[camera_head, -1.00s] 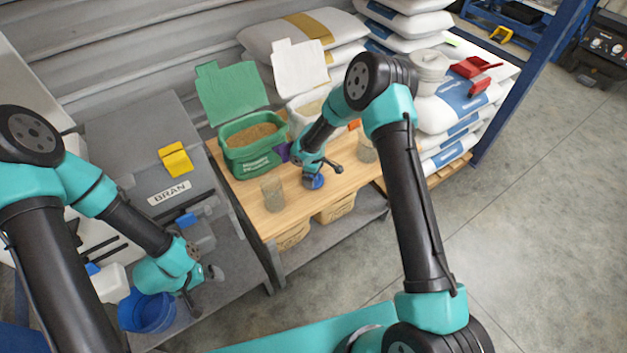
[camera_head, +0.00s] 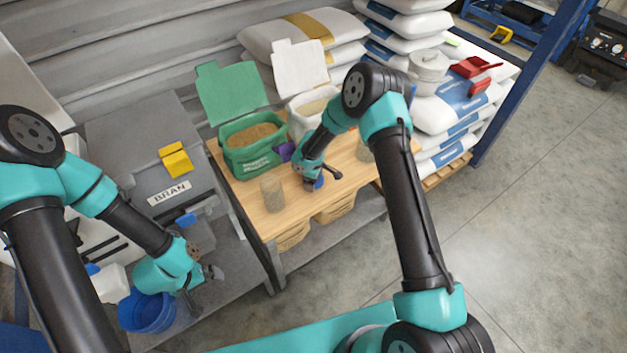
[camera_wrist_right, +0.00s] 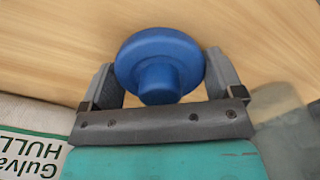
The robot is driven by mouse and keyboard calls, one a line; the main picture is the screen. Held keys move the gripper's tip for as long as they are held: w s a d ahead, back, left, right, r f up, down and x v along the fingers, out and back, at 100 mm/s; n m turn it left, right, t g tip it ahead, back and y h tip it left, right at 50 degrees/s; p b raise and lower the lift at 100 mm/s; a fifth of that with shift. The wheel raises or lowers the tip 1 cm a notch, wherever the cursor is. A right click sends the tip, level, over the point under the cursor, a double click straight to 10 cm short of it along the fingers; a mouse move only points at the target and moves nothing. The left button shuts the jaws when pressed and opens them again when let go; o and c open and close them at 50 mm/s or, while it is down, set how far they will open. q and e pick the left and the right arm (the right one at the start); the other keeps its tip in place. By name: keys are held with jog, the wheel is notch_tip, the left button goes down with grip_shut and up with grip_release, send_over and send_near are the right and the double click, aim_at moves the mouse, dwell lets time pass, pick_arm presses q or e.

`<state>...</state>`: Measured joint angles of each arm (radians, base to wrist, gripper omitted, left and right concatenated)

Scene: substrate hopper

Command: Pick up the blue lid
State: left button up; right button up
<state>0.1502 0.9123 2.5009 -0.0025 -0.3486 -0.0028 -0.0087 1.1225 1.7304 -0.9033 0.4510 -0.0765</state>
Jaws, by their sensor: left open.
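The blue lid (camera_head: 319,183), a round disc with a central knob, is on the wooden tabletop (camera_head: 240,193). It is partly hidden by my right gripper (camera_head: 318,178) in the head view. In the right wrist view the lid (camera_wrist_right: 160,62) lies between the two spread fingers of my right gripper (camera_wrist_right: 160,75), its knob facing the camera. The fingers are beside the disc's edges; no firm grip shows. My left gripper (camera_head: 205,288) is open beside the blue bucket (camera_head: 147,312) at lower left.
The green open bin (camera_head: 250,160) and a white open bin (camera_head: 305,118) stand behind my right gripper. A grey BRAN hopper (camera_head: 130,140) is at left.

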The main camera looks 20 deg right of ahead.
jog(key=shift+c, duration=1.2)
jog(key=shift+r, duration=0.9)
notch_tip(320, 180, up, 2)
jog(key=s+a+r, duration=0.1)
jog(key=s+a, duration=0.3)
jog(key=s, duration=1.1)
jog(key=shift+s+a, duration=0.2)
jog(key=shift+r, duration=0.1)
